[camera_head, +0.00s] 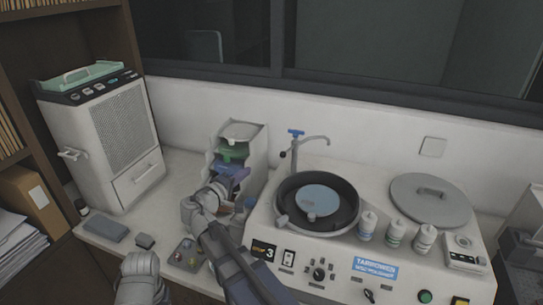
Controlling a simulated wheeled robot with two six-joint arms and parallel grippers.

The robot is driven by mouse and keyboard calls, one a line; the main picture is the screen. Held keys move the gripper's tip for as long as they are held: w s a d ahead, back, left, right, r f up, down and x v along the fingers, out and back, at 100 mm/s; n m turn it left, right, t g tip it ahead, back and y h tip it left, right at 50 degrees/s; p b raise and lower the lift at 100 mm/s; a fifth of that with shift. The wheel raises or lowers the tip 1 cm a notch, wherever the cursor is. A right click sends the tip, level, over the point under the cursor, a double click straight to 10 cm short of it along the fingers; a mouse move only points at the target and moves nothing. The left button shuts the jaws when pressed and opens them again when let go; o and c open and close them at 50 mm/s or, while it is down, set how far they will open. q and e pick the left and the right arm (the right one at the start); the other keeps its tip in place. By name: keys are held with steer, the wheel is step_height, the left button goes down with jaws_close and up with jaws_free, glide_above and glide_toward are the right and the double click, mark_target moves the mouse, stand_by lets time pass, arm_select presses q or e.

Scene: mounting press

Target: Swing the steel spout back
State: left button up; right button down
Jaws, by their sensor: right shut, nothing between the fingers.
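The steel spout (313,139) is a thin bent tube on an upright post with a blue lever on top. It stands at the back left of the polisher (345,258) and points right, its tip above the area behind the round bowl (283,205). My right gripper (237,178) is shut and empty, left of the spout and apart from it, in front of the stacked dispenser. Its fingers are small and dark there, partly hard to make out. Of my left arm only a grey link shows at the bottom; its gripper is out of view.
A dispenser with coloured trays (253,147) stands left of the spout. A blue-grey disc (320,200) lies in the bowl. Several bottles (395,233) and a round grey lid (431,196) are to the right. A white cabinet (105,140) stands far left.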

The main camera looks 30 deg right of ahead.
steer(key=w+d+b, duration=0.1)
steer(key=w+d, duration=0.2)
steer(key=d, duration=0.9)
steer(key=shift+w+r+t+h, duration=0.15)
steer(key=shift+r+t+h, duration=0.25)
